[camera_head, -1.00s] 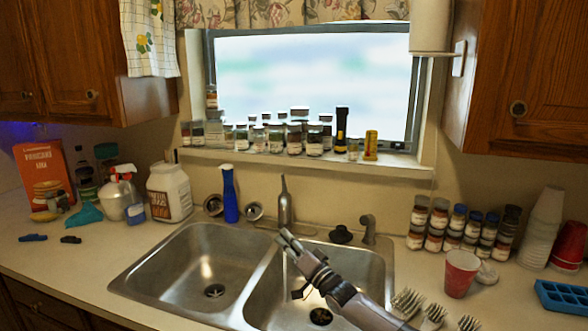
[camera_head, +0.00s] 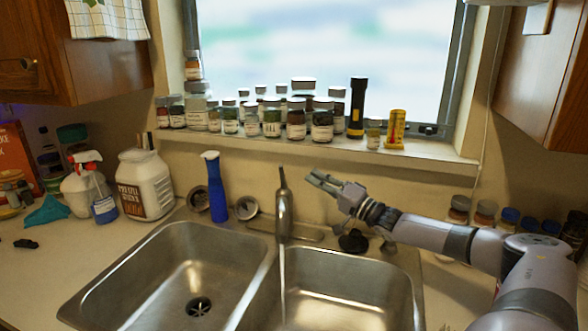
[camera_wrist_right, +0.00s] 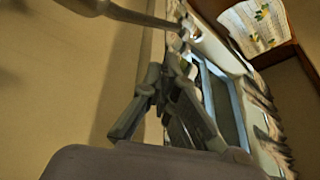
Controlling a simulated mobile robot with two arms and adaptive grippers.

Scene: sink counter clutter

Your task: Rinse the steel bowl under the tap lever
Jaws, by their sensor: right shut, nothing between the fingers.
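The tap (camera_head: 284,212) stands behind the double sink, with its thin lever (camera_head: 282,178) upright on top. A thin stream of water (camera_head: 283,280) falls from it into the right basin (camera_head: 345,285). My right gripper (camera_head: 318,180) is shut and empty, just right of the lever, with a small gap between them in the head view. In the right wrist view the fingers (camera_wrist_right: 172,75) point up toward the metal tap (camera_wrist_right: 120,12). I cannot make out a steel bowl; two small round metal pieces (camera_head: 199,200) (camera_head: 247,207) lie behind the left basin. My left gripper is not in view.
A blue bottle (camera_head: 215,187) stands left of the tap, with a white jug (camera_head: 145,185) and a spray bottle (camera_head: 85,187) beyond. Several jars (camera_head: 296,120) line the windowsill. The left basin (camera_head: 190,275) is empty.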

